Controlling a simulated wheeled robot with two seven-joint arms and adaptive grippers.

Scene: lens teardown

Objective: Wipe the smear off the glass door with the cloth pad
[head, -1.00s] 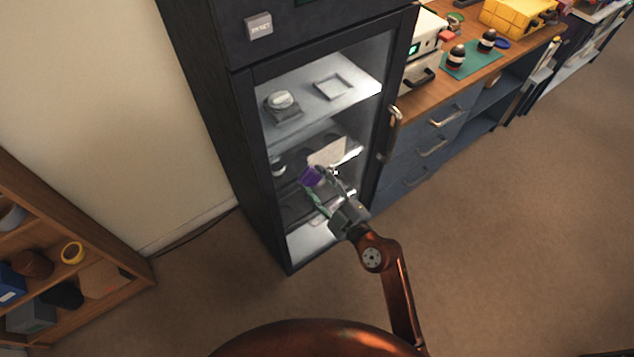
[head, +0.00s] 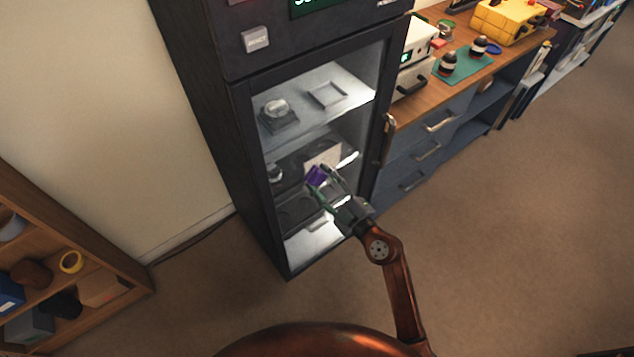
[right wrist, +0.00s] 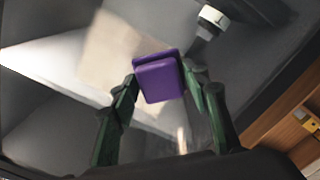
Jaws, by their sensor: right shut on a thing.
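The purple cloth pad (head: 316,176) is held between the fingertips of my right gripper (head: 325,183), in front of the lower half of the glass door (head: 290,154). The right wrist view shows the pad (right wrist: 158,78) pinched between both green fingers (right wrist: 159,84). A pale beige, roughly rectangular smear (head: 323,154) lies on the door just above the pad; it also shows in the right wrist view (right wrist: 105,48), partly behind the pad. I cannot tell whether the pad touches the glass. My left gripper is not in view.
The dark cabinet (head: 195,120) has a metal door handle (head: 387,138) right of the glass. Shelves behind the glass hold a few items. A counter with drawers (head: 425,150) adjoins on the right. A wooden shelf (head: 110,270) stands at lower left. The carpet in front is clear.

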